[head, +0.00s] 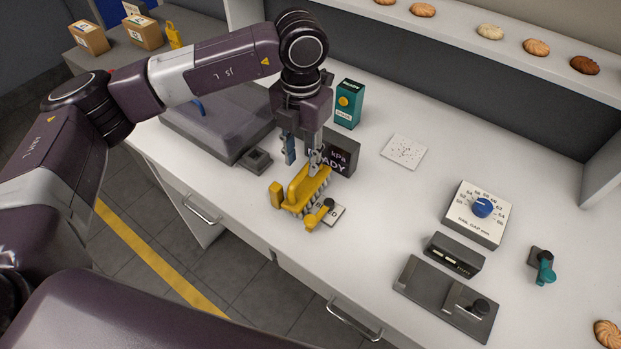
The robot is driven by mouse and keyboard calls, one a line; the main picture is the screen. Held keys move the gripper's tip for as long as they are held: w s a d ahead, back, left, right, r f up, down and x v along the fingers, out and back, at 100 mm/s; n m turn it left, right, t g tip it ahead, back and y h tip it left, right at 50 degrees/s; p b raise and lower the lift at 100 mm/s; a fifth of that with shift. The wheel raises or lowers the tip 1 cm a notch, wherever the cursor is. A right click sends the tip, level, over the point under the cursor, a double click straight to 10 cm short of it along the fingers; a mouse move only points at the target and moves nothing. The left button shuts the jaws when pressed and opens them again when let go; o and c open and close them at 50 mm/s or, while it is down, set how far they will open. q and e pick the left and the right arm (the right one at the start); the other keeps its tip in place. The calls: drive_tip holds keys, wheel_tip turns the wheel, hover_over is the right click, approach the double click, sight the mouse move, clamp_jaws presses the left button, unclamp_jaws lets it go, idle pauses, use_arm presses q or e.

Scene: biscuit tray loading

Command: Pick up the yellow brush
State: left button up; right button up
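The yellow brush (300,186) lies on the white counter near its front edge, with a raised handle and bristles below. My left gripper (303,160) comes down from above, just behind the brush. Its two fingers are spread, with a gap between them. The right-hand finger overlaps the far end of the brush in the picture; I cannot tell whether it touches. My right gripper is not in view.
A yellow-knobbed piece (318,215) is close in front of the brush. A dark display (343,153) stands just behind. A grey-lidded box (205,125) is left. A dial box (478,213) and dark fixture (425,288) are right.

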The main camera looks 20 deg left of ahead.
sight(302, 172)
use_arm(q)
wheel_tip(302, 172, down, 3)
drive_tip(key=shift+s+a+r+p, duration=0.15)
drive_tip(key=shift+r+p, duration=0.05)
drive_tip(key=shift+p, duration=0.85)
drive_tip(key=f, duration=0.2)
drive_tip(key=shift+w+f+p, duration=0.3)
drive_tip(key=shift+w+p, duration=0.05)
drive_tip(key=shift+p, duration=0.05)
drive_tip(key=shift+f, duration=0.4)
drive_tip(key=c, duration=0.8)
clamp_jaws()
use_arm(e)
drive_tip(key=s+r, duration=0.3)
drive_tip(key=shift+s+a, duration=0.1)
